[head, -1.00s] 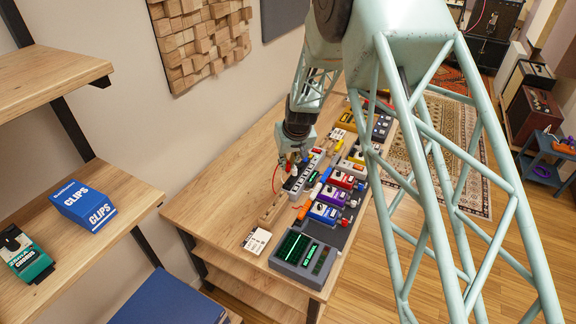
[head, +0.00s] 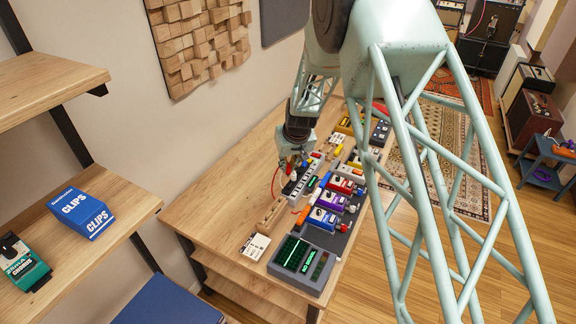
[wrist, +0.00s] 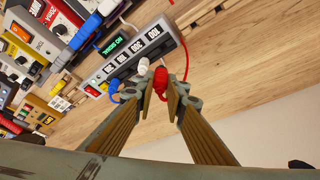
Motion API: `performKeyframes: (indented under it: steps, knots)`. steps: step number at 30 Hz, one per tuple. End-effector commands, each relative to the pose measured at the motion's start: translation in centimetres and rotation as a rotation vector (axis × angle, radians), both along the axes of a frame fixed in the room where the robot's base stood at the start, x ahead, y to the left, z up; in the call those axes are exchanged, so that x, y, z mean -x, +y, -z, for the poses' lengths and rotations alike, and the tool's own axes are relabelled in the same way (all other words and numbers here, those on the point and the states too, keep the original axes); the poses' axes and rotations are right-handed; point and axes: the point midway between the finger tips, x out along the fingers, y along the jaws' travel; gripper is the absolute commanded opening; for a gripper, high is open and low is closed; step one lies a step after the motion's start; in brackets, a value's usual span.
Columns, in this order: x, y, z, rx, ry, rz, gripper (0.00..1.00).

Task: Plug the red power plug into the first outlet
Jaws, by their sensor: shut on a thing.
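The red power plug (wrist: 160,81) is between the fingers of my gripper (wrist: 163,97) in the wrist view, with its red cord running up past the fingers. The plug is at the near edge of the grey power strip (wrist: 141,52), which has a row of numbered labels and a green "NO SIGNAL" display. I cannot tell whether the plug touches an outlet. A white plug (wrist: 143,67) is just left of it, and a blue plug (wrist: 113,87) is further left, both at the strip. In the head view my gripper (head: 290,167) is low over the strip (head: 303,180).
Several coloured pedals (head: 331,200) stand right of the strip on the wooden table (head: 215,205). A grey device with green screens (head: 300,262) is at the near end. The table left of the strip is mostly clear. Shelves (head: 70,235) stand at the left.

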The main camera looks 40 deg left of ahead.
Motion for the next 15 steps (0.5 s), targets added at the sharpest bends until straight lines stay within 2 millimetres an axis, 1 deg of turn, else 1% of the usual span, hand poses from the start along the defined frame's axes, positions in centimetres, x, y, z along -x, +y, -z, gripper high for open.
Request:
performKeyframes:
  steps: [15]
  knots:
    - [0.0, 0.0, 2.9, 0.001, -0.001, -0.001, 0.03]
